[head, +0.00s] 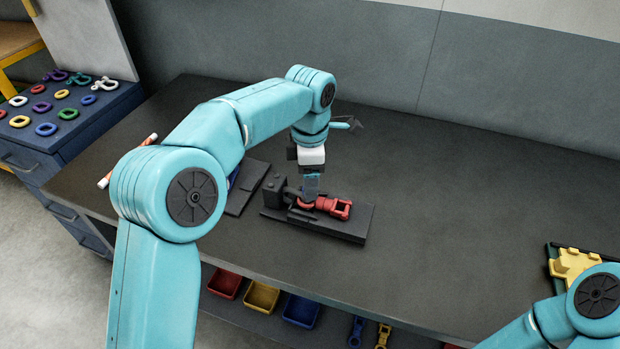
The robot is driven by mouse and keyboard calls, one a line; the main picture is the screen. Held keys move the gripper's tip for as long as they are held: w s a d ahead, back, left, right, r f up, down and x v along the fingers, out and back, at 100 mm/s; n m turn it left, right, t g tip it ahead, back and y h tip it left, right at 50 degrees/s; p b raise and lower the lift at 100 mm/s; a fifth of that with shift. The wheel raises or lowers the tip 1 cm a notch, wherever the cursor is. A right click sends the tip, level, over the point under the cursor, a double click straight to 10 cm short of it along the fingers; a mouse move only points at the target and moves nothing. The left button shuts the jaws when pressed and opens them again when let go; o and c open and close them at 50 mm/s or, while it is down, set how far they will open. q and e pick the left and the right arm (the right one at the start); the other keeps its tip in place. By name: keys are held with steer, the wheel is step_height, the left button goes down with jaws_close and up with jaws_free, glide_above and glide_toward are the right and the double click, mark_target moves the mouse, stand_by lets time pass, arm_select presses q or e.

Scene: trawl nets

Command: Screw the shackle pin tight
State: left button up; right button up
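A red shackle (338,208) lies on a black fixture plate (352,230) in the middle of the dark bench. A black clamp block (274,190) stands at the plate's left end. My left gripper (310,196) points straight down, with its fingertips at the left part of the shackle. From this side I see the fingers edge-on and cannot tell whether they are closed on anything. The shackle pin is not clearly visible; the fingers cover that area. My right arm shows at the lower right, but its gripper is out of view.
A red-and-white marker (126,162) and a dark flat board (246,190) lie left of the fixture, partly behind my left arm. A yellow part (572,262) sits on a tray at right. Bins (262,296) are below the bench edge. The bench right of the fixture is clear.

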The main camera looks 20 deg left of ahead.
arm_select(q)
steer(key=shift+w+a+f, duration=0.25)
steer(key=shift+w+f, duration=0.2)
steer(key=shift+f, duration=0.2)
steer(key=shift+s+d+r, duration=0.2)
steer(key=shift+s+r, duration=0.1)
steer(key=shift+s, duration=0.15)
steer(key=c, duration=0.4)
steer(key=shift+w+a+f, duration=0.1)
steer(key=shift+w+f, duration=0.1)
steer(key=c, duration=0.7)
steer(key=shift+o, duration=0.2)
